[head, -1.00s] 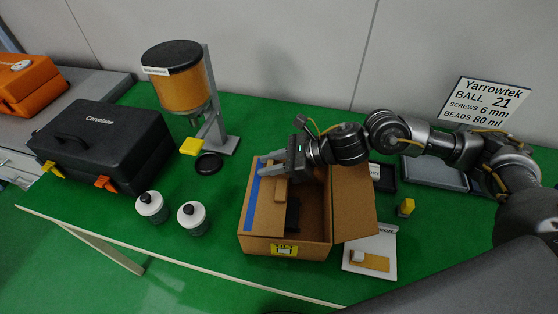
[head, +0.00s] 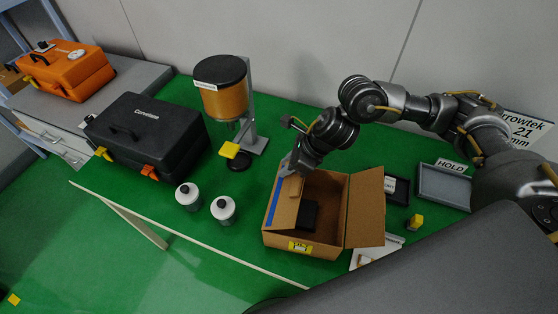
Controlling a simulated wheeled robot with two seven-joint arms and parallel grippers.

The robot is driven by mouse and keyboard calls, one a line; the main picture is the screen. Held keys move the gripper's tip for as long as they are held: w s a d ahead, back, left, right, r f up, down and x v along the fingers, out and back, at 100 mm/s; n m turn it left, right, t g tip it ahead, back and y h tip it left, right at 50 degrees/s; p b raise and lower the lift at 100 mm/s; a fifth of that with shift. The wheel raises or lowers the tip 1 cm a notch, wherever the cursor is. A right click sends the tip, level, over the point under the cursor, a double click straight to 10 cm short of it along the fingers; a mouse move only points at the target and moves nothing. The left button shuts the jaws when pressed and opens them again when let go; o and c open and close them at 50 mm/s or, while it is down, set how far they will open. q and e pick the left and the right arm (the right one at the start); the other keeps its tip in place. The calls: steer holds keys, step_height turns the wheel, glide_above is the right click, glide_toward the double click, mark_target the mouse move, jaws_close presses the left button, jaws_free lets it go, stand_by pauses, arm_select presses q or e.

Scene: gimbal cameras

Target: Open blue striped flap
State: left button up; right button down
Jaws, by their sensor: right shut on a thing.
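The open cardboard box (head: 320,244) stands on the green table, with a yellow label on its front. The blue striped flap (head: 284,207) is at the box's left side, its blue stripe along the outer left edge. It lies partly over the opening, and a small tan tab (head: 292,188) sits on it. My right gripper (head: 290,170) is at the flap's far end, shut on the tab as far as I can see; its fingertips are partly hidden by the wrist. A black block (head: 308,215) shows inside the box. My left gripper is not in view.
The box's right flap (head: 365,210) is folded outward. A grey tray (head: 445,185) and a yellow block (head: 415,222) are on the right.

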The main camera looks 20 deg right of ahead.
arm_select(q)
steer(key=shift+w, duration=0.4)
arm_select(e)
steer(key=c, duration=1.1)
jaws_free()
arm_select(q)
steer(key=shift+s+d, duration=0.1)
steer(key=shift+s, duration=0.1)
arm_select(e)
steer(key=shift+d+r, duration=0.15)
steer(key=shift+r, duration=0.1)
arm_select(q)
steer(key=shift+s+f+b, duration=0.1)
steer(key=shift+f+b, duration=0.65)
steer(key=shift+b, duration=0.05)
arm_select(e)
steer(key=v, duration=1)
steer(key=shift+s+r, duration=0.1)
steer(key=shift+s, duration=0.1)
